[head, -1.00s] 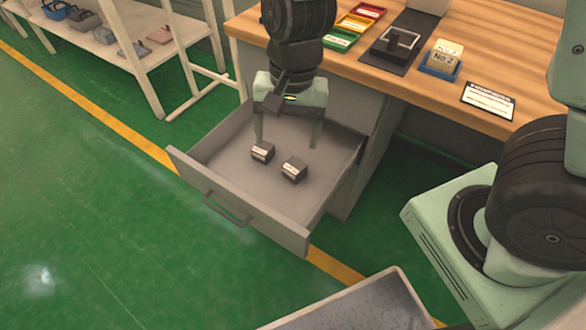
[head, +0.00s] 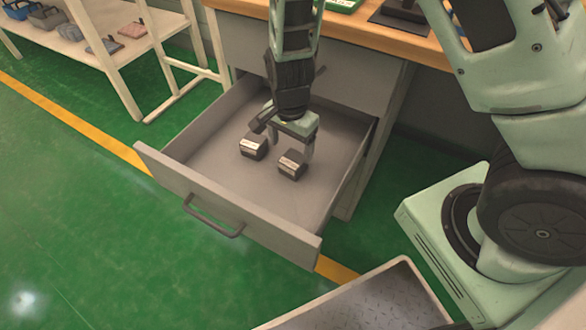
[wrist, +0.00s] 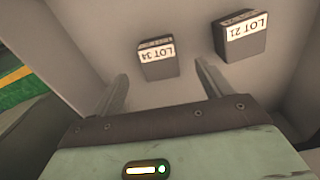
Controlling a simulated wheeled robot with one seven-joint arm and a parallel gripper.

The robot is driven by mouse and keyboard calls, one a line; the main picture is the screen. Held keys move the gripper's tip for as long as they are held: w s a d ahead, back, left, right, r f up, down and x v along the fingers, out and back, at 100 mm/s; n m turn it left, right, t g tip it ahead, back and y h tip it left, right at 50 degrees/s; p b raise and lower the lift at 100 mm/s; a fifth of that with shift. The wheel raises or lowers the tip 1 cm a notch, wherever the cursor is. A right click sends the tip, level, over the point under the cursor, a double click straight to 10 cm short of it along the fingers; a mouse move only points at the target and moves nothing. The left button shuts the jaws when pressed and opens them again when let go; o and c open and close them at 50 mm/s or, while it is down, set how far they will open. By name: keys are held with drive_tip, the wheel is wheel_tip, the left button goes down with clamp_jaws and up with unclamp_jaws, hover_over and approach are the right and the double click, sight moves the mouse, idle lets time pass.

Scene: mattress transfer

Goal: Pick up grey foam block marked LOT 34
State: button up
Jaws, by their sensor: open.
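The grey block marked LOT 34 (wrist: 157,60) lies on the drawer floor, its white label legible in the wrist view. It appears to be the right-hand block (head: 292,166) in the head view, where the label is too small to read. A similar block marked LOT 21 (wrist: 240,40) lies beside it, apart; it seems to be the left one (head: 253,147). My gripper (wrist: 163,88) is open and empty. In the wrist view LOT 34 lies ahead of the gap between the fingers, and LOT 21 lies beyond the right finger. In the head view my gripper (head: 290,146) hangs low over the blocks.
The open drawer (head: 235,218) has raised walls around the blocks, with bare floor towards its front right. The wooden bench top (head: 372,38) overhangs behind. A grey tray (head: 375,300) stands at lower right. A white shelf rack (head: 120,75) stands at left.

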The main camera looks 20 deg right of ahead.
sight(293, 158)
drive_tip(key=f+b, duration=0.1)
drive_tip(key=f, duration=0.1)
drive_tip(key=f+b, duration=0.1)
drive_tip(key=f, duration=0.2)
drive_tip(key=f+b, duration=0.1)
drive_tip(key=f, duration=0.1)
drive_tip(key=shift+w+d+f, duration=0.1)
drive_tip(key=shift+d+f, duration=0.05)
drive_tip(key=shift+d, duration=0.2)
drive_tip(key=c, duration=1.1)
